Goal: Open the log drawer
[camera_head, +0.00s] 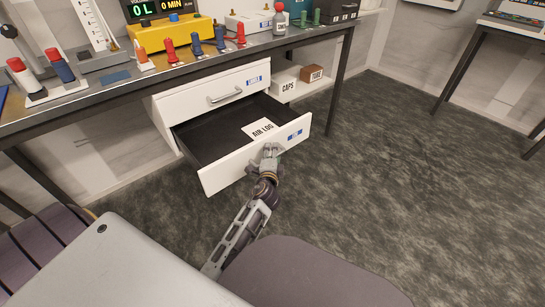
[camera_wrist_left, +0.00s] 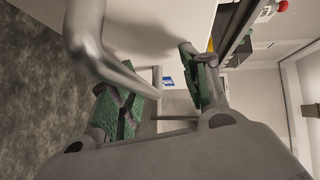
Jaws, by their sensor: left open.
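The log drawer (camera_head: 225,165), with a white front and dark inside, stands pulled out below the bench in the head view. A card marked AIR LOG (camera_head: 262,128) is in it. My left gripper (camera_head: 269,151) is at the outer face of its front, by the handle, which the gripper mostly hides there. In the left wrist view the green-padded fingers of this gripper (camera_wrist_left: 155,85) are apart. The curved metal handle (camera_wrist_left: 90,45) passes close to the left finger; whether it touches is unclear. My right gripper is out of view.
A shut upper drawer (camera_head: 210,88) with a bar handle sits above the log drawer. The bench (camera_head: 120,98) carries a yellow console (camera_head: 165,36) and several red and blue fittings. A shelf holds boxes marked CAPS (camera_head: 286,82) and TUBE (camera_head: 312,74). The floor at right is clear.

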